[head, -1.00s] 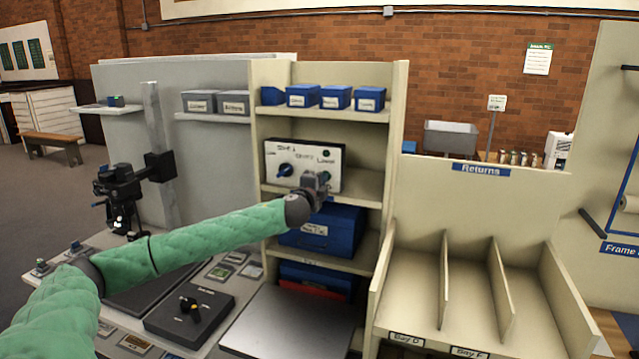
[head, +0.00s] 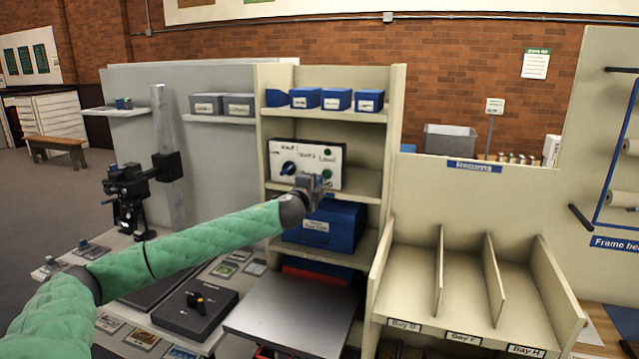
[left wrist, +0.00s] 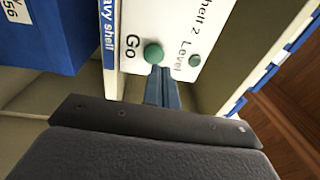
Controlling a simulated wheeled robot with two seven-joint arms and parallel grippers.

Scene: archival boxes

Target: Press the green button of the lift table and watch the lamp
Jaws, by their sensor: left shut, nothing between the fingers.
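The lift table (head: 292,315) has a flat grey top, empty. My right gripper is not in view.
A large blue box (head: 325,228) sits on the shelf below the panel, and small blue boxes (head: 337,99) stand above it. Returns bays (head: 465,270) with dividers are to the right. A black stand with a camera (head: 125,190) is on the left bench.

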